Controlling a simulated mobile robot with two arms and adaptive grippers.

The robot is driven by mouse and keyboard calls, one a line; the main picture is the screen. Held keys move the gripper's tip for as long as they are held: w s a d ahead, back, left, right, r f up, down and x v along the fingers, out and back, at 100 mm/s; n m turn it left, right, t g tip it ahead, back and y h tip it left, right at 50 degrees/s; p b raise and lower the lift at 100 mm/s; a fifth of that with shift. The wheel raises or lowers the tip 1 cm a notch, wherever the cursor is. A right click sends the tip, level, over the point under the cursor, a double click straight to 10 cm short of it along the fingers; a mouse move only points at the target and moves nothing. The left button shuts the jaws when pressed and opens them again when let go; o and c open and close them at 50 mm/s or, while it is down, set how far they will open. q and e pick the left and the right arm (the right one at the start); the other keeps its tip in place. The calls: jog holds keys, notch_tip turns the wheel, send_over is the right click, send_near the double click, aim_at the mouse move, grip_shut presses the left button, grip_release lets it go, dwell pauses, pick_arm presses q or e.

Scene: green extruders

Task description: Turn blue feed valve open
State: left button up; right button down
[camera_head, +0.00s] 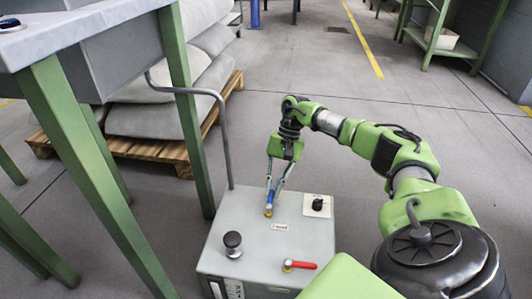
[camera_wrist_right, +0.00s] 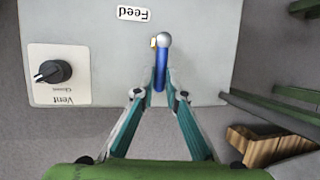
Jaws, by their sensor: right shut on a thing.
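The blue feed valve handle (camera_wrist_right: 160,70) lies on top of a grey box (camera_head: 228,240), beside the "Feed" label (camera_wrist_right: 133,13). In the wrist view the handle runs from a round silver pivot down between my fingers. My right gripper (camera_wrist_right: 160,88) is shut on the blue handle, its teal-lined fingers on either side of it. In the head view my right gripper (camera_head: 269,207) reaches down onto the box top, and the handle is mostly hidden by the fingers. My left gripper is in neither view.
A bent grey handle (camera_head: 222,110) rises behind. A green-legged table (camera_head: 95,170) stands left; sacks (camera_head: 160,110) lie on a wooden pallet (camera_head: 150,148).

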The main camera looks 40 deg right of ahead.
jog(key=shift+s+a+f, duration=0.2)
jog(key=shift+s+a, duration=0.1)
jog(key=shift+a, duration=0.3)
jog(key=c, duration=2.2)
grip_release()
jog(key=shift+o, duration=0.6)
jog(key=shift+w, duration=0.1)
jog(key=shift+d+r, duration=0.15)
jog(key=shift+d, duration=0.05)
jog(key=shift+d+r, duration=0.1)
jog(key=shift+r, duration=0.05)
jog(key=s+v, duration=0.1)
jog(key=v, duration=1)
jog(key=shift+w+r, duration=0.35)
